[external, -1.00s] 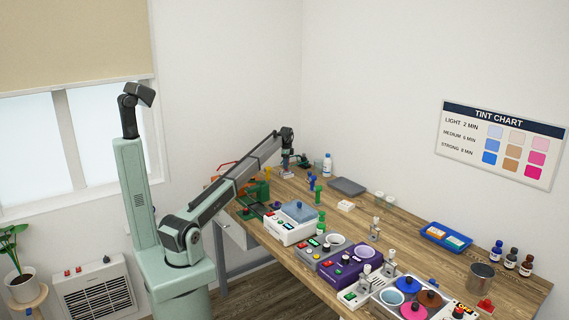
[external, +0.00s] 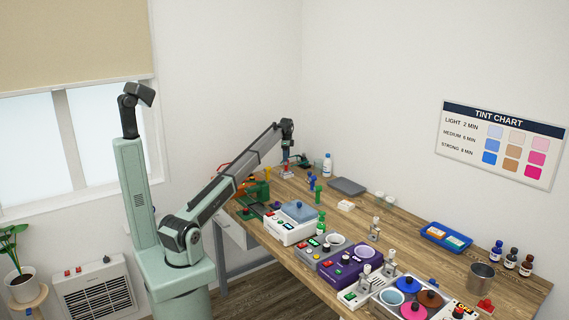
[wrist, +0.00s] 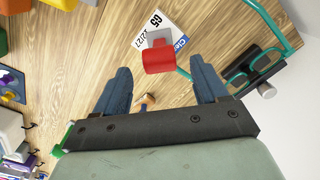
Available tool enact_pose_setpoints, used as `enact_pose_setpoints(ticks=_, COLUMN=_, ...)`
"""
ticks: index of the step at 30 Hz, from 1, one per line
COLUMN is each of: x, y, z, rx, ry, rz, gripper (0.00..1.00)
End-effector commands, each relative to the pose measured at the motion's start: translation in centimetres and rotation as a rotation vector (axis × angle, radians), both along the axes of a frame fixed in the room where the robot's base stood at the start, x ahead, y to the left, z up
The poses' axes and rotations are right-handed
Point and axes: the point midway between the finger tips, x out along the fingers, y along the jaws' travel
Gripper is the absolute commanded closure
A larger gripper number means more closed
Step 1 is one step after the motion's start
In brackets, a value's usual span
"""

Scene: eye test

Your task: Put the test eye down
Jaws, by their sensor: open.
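My gripper (external: 286,158) is at the far end of the bench in the external view, pointing down. In the wrist view its two blue fingers (wrist: 160,70) are wide apart. A red cylinder on a grey block (wrist: 158,58) shows between and just beyond the fingertips, apart from both. It stands by a white printed card (wrist: 155,32). In the external view a small red and white thing (external: 286,173) shows below my gripper. A small orange-brown piece (wrist: 147,98) lies between the fingers. I cannot tell for sure which of these is the test eye.
Teal spectacles (wrist: 238,76) and a black stand (wrist: 262,68) are at the right of the wrist view. A bottle (external: 327,164) and a grey tray (external: 347,186) stand near my gripper. Machines, including a purple one (external: 349,268), crowd the near bench.

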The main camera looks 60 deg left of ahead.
Motion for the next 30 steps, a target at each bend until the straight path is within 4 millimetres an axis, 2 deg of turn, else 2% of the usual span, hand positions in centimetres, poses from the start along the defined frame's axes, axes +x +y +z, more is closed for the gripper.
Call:
enact_pose_setpoints(ticks=1, x=0.1, y=0.1, z=1.2, rx=0.001, ry=-0.002, rz=0.0, gripper=0.28)
enact_pose_setpoints(ticks=6, x=0.1, y=0.1, z=4.0, rx=0.001, ry=-0.002, rz=0.0, gripper=0.28)
enact_pose_setpoints(ticks=12, x=0.1, y=0.0, z=6.0, rx=0.0, ry=0.0, rz=0.0, gripper=0.28)
enact_pose_setpoints(ticks=24, x=0.0, y=0.0, z=6.6, rx=0.0, ry=0.0, rz=0.0, gripper=0.28)
enact_pose_setpoints(ticks=28, x=0.2, y=-0.4, z=6.6, rx=0.0, ry=0.0, rz=-0.005, gripper=0.17)
enact_pose_setpoints(ticks=30, x=0.7, y=-1.5, z=6.6, rx=0.0, ry=0.0, rz=-0.018, gripper=0.1)
